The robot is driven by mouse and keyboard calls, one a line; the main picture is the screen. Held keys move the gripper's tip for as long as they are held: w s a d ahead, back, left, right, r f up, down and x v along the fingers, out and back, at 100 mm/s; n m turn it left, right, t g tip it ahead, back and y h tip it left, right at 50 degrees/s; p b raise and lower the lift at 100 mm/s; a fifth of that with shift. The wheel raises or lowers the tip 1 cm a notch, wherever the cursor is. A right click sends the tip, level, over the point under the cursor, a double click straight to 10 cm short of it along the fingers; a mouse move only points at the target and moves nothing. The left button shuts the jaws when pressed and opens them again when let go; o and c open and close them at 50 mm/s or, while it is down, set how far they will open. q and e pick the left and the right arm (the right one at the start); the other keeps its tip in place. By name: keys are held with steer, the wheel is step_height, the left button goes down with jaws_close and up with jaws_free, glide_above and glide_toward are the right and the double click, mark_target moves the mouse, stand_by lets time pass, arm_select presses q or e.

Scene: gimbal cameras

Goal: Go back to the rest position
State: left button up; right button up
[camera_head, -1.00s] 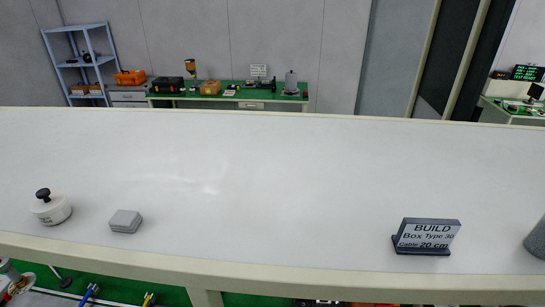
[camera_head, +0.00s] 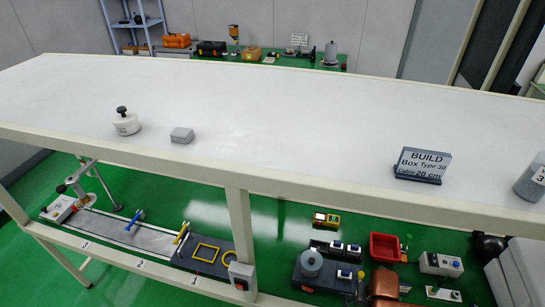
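Neither of my grippers shows in the head view. The white table (camera_head: 290,130) spans the picture. On it stand a white round pot with a black knob (camera_head: 125,122) and a small grey box (camera_head: 182,135), both at the left. A dark sign (camera_head: 422,163) reading "BUILD Box Type 30 Cable 20 cm" stands at the right. A grey cylinder marked 3 (camera_head: 532,178) is at the right edge, partly cut off.
Below the table's front edge, a station with a metal rail (camera_head: 125,232) lies at left. A red bin (camera_head: 384,247), a yellow device (camera_head: 326,219) and a white control box (camera_head: 440,264) are at right. A shelf (camera_head: 134,22) and green bench stand behind. The table's middle is clear.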

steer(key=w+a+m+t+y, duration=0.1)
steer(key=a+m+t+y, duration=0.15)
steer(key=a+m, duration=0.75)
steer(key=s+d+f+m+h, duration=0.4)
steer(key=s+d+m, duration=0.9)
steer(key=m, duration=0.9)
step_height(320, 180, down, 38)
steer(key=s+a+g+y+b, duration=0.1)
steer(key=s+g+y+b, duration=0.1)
steer(key=b, duration=0.3)
arm_select(q)
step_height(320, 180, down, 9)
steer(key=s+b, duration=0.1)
steer(key=b, duration=0.3)
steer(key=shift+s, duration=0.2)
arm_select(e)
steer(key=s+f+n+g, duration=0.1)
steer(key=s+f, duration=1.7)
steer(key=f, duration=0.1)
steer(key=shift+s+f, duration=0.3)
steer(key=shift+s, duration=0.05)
